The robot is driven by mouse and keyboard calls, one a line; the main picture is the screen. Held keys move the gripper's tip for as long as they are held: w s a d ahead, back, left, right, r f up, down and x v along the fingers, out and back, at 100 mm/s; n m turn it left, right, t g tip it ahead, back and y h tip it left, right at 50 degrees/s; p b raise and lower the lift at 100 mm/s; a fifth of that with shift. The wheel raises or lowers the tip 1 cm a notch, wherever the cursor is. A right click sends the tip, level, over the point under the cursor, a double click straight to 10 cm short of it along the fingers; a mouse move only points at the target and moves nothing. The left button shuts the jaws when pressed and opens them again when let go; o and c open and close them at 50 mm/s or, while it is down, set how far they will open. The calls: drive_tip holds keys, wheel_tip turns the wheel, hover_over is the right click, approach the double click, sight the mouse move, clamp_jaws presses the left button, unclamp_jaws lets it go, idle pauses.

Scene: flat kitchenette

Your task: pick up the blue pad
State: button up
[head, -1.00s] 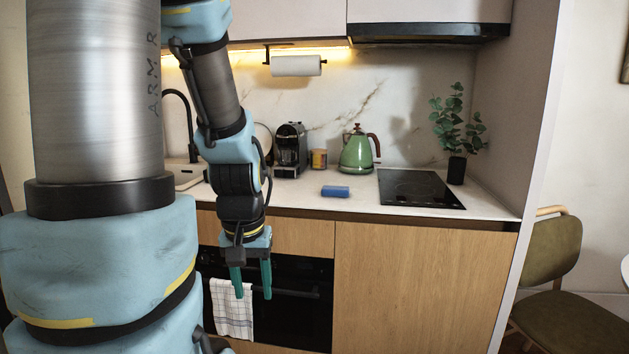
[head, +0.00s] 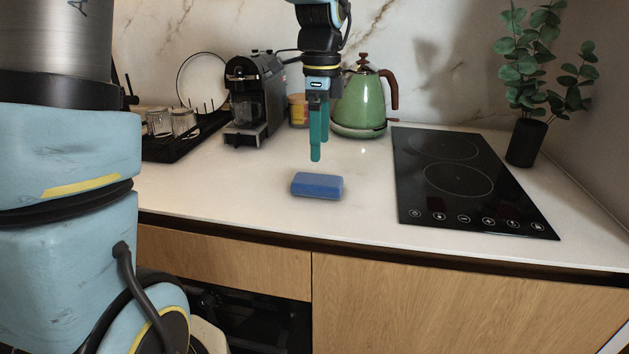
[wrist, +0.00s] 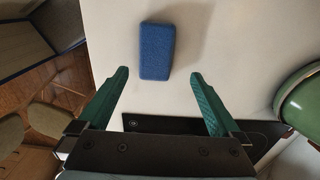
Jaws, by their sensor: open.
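The blue pad (head: 317,186) lies flat on the white countertop, left of the cooktop and near the counter's front. My gripper (head: 317,158) points down above the counter, a little above and behind the pad in the head view. In the wrist view the pad (wrist: 157,51) lies beyond the fingertips, roughly centred between their lines. The two green fingers of my gripper (wrist: 158,72) are spread apart with nothing between them.
A green kettle (head: 361,101) stands behind my gripper, with a yellow-labelled jar (head: 298,110) and a coffee machine (head: 253,97) to its left. A black cooktop (head: 459,183) lies right, with a potted plant (head: 526,142) beyond it. The counter around the pad is clear.

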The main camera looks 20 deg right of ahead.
sight(317, 179)
wheel_tip(317, 179, down, 3)
drive_tip(key=shift+a+f, duration=0.1)
drive_tip(key=shift+f, duration=0.05)
drive_tip(key=shift+s+a+f+p, duration=0.15)
drive_tip(key=shift+f+p, duration=0.25)
drive_tip(key=shift+f, duration=1)
drive_tip(key=shift+s+a+f+p, duration=0.15)
drive_tip(key=shift+f+p, duration=0.2)
drive_tip(key=shift+f, duration=1)
drive_tip(key=shift+c, duration=0.2)
drive_tip(key=c, duration=1.2)
drive_tip(key=shift+r, duration=0.1)
